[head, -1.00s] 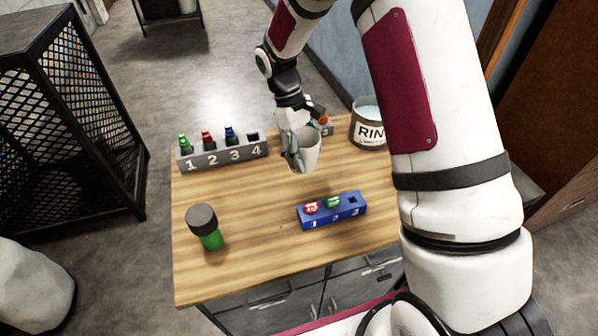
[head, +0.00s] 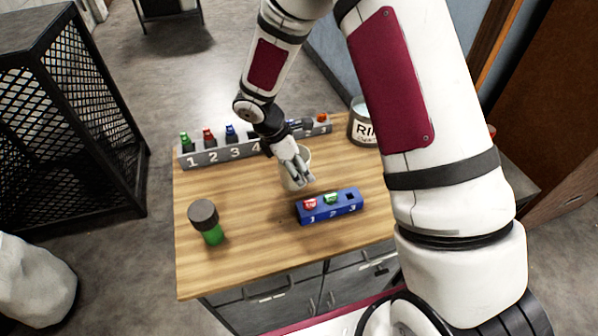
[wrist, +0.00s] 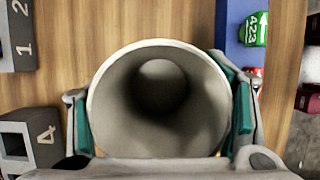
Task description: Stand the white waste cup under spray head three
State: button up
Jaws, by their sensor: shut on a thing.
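My gripper (head: 298,178) is shut on the white waste cup (head: 287,183), which is partly hidden by my fingers in the head view. In the wrist view the cup (wrist: 110,110) faces me with its open mouth, between the green finger pads; it looks empty. The cup is just behind the left part of the blue block (head: 331,212) marked 1, 2, 3. A red spray head (head: 310,203) sits at 1 and a green one (head: 331,198) at 2; place 3 shows a dark, empty hole. I cannot tell whether the cup touches the table.
A grey numbered rack (head: 222,155) with coloured bottles stands along the back of the wooden table (head: 255,265), partly hidden by my arm. A rinse can (head: 362,128) is at back right. A dark-capped green bottle (head: 208,222) stands front left. The table's front is clear.

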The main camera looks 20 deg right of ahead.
jog(key=shift+f, duration=1.4)
jog(key=shift+f, duration=0.1)
jog(key=o, duration=1.2)
